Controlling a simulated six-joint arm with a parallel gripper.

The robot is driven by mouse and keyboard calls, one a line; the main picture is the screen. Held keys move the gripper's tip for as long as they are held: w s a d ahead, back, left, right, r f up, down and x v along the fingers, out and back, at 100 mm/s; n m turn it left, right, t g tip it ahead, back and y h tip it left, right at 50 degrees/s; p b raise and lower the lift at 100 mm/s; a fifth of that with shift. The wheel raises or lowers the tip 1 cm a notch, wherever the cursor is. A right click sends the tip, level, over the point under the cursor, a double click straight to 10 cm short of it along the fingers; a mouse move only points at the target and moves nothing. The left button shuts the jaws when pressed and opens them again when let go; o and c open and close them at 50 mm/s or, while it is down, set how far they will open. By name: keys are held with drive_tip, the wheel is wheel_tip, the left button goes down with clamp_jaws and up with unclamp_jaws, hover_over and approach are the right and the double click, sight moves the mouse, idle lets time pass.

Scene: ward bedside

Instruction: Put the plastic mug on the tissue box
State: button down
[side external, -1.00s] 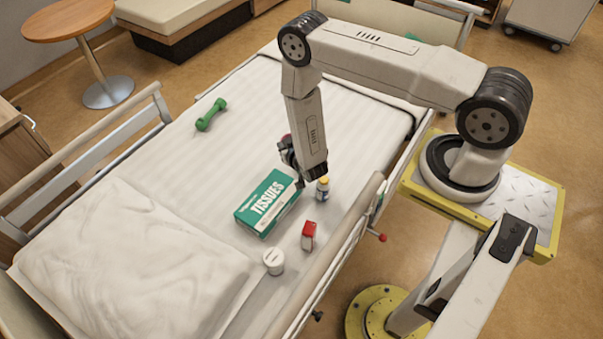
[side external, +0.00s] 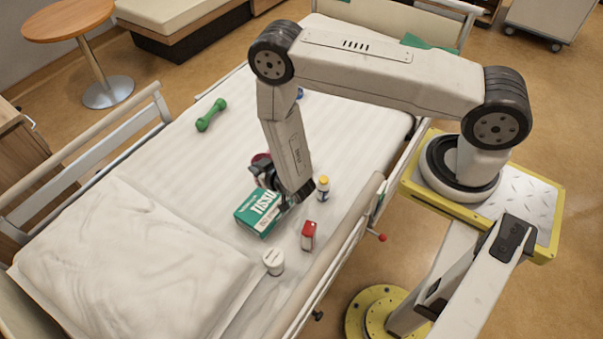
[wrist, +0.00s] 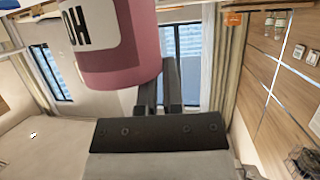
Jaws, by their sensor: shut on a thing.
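My gripper (side external: 262,178) is shut on the pink plastic mug (wrist: 112,48). In the wrist view the mug fills the upper left beside the dark fingers and bears a pale label with dark letters. In the side view only a small dark-pink part of the mug (side external: 261,159) shows behind my gripper. The green and white tissue box (side external: 258,213) lies on the bed, and my arm hides its far right part. The mug appears just beyond the box's far end; I cannot tell its height or whether it touches the box.
A yellow-capped bottle (side external: 323,188), a red and white carton (side external: 308,236) and a white tub (side external: 273,262) stand near the bed rail, right of the box. A green dumbbell (side external: 211,115) and a blue item (side external: 300,94) lie farther back. A pillow (side external: 130,270) fills the near left.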

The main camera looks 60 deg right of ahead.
drive_tip(key=shift+f, duration=2.55)
drive_tip(key=shift+f, duration=2.05)
drive_tip(key=shift+f, duration=0.15)
drive_tip(key=c, duration=0.8)
unclamp_jaws()
drive_tip(key=shift+s+a+r, duration=0.1)
drive_tip(key=shift+s+r, duration=0.35)
drive_tip(key=shift+r, duration=0.95)
drive_tip(key=shift+s+a+r, duration=0.1)
drive_tip(key=shift+s+r, duration=0.4)
drive_tip(key=shift+r, duration=0.95)
drive_tip(key=shift+s+r, duration=0.45)
drive_tip(key=shift+r, duration=0.95)
